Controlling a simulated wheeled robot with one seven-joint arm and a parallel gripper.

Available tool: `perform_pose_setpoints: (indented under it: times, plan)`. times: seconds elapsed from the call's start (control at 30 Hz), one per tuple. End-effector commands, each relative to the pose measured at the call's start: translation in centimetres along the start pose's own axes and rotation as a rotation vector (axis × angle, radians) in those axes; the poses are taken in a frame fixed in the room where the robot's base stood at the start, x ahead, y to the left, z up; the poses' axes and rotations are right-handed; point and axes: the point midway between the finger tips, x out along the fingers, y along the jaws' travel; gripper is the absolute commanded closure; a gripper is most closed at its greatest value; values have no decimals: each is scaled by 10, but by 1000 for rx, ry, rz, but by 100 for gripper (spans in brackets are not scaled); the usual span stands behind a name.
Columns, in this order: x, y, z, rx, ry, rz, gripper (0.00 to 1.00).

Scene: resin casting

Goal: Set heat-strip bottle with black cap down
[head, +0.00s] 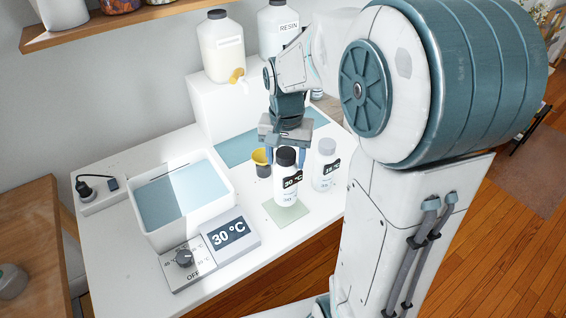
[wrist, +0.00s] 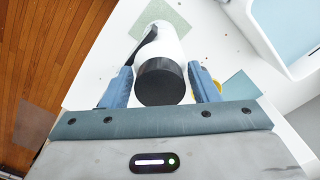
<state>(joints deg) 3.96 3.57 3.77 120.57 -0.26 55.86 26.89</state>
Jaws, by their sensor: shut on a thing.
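The heat-strip bottle with the black cap (head: 286,190) is white, upright, and reads 30 °C on its black strip. My gripper (head: 287,156) is above it, shut on it near the cap. In the wrist view the bottle (wrist: 168,45) sits between the two blue fingers of my gripper (wrist: 160,84), black cap nearest the camera. The bottle's base is over or on a pale green square mat (head: 272,212), which also shows in the wrist view (wrist: 176,17). I cannot tell whether the base touches the mat.
A similar bottle with a grey cap (head: 326,170) stands close to the right. A yellow-rimmed cup (head: 262,163) is just behind. A white water bath (head: 190,228) and a 30 °C display (head: 230,234) are left, with a dial box (head: 186,262). The white table's front edge is near.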

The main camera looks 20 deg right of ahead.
Motion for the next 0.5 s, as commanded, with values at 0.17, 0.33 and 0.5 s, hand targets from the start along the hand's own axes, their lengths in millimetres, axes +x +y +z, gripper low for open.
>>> perform_pose_setpoints:
  times: [0.17,0.33,0.5]
  plan:
    - [23,0,1,1,-4,2,99]
    - [39,0,0,0,-1,1,99]
    - [40,0,0,0,1,0,99]
